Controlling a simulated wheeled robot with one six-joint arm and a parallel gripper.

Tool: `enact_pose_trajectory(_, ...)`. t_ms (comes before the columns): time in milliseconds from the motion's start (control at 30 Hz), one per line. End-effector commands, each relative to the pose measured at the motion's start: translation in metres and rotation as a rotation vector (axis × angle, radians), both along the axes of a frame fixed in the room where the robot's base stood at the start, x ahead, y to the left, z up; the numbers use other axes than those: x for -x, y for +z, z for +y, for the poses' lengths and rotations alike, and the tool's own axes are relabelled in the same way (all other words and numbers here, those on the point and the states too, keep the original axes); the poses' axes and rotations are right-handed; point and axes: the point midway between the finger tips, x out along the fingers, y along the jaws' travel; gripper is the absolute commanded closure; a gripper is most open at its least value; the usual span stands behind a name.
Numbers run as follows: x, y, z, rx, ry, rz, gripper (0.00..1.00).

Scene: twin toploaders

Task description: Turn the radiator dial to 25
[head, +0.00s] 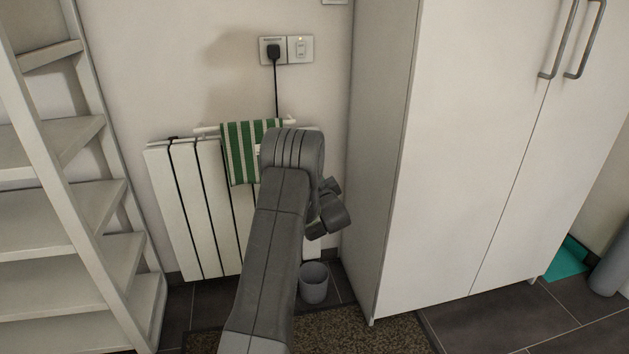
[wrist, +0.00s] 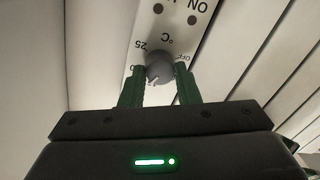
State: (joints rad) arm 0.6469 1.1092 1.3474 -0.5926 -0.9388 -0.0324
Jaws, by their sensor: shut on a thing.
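The radiator (head: 206,215) is a white ribbed panel on the wall in the head view. Its control panel shows upside down in the wrist view. The grey round dial (wrist: 160,62) sits there between the two green fingers of my gripper (wrist: 160,70), which is shut on it. A small pale mark shows on the dial's lower side, towards my gripper. The label 25 is to the left of the dial, OFF to the right, °C and ON above. Another label at the lower left is partly hidden by a finger. In the head view my arm hides the dial.
A green-striped towel (head: 238,150) hangs on the radiator's rail. A plug (head: 273,51) with a black cord is in the wall above. A white cabinet (head: 440,150) stands close on the right, shelves (head: 75,200) on the left. A grey bin (head: 313,283) is on the floor.

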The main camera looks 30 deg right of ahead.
Motion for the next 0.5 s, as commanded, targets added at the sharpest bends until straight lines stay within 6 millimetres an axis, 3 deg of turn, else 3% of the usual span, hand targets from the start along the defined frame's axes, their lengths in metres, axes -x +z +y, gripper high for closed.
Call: enact_pose_trajectory(500, 0.0013, -0.0026, -0.0010, -0.480, -0.003, -0.111, 0.94)
